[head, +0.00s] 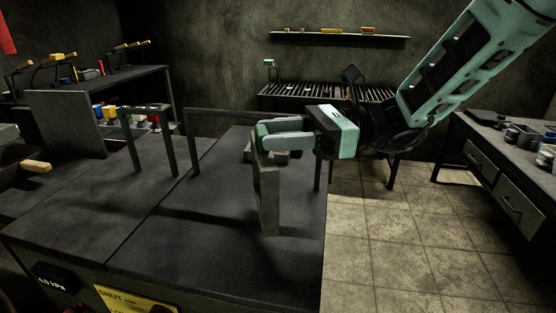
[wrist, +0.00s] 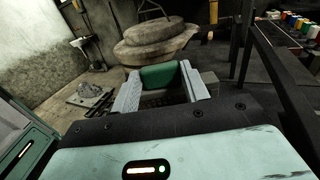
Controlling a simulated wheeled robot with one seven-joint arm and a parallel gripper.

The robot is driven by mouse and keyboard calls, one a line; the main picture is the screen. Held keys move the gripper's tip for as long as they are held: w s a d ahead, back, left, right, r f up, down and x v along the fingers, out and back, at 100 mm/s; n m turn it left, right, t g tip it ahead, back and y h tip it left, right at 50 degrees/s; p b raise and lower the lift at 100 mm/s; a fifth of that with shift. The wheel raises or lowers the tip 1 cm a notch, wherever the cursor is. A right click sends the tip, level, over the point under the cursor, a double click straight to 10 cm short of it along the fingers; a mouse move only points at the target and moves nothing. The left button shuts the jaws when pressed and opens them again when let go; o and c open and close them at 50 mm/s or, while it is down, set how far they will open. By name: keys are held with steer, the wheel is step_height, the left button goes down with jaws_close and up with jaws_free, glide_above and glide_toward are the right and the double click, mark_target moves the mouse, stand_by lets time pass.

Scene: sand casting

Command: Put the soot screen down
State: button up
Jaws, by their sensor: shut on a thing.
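The soot screen (head: 268,200) is a thin grey-green panel, seen nearly edge-on and upright in the head view. My gripper (head: 266,143) comes in from the right and is shut on its top. In the wrist view, a green part (wrist: 163,77) sits between the two pale fingers of my gripper (wrist: 162,84); I take it for the top of the screen. The screen's lower end is over the dark table (head: 215,225), close to its right edge. I cannot tell whether it touches the tabletop. The screen's faces are mostly hidden.
A dark frame (head: 188,145) stands on the table left of the screen. Grey blocks (head: 283,156) lie behind it. A slatted rack (head: 325,95) stands at the back wall, and a drawer bench (head: 500,165) at the right. The front of the tabletop is clear.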

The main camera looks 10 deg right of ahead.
steer(key=shift+f+b, duration=0.3)
steer(key=shift+f, duration=1.5)
steer(key=o, duration=1.4)
steer(key=shift+f, duration=0.15)
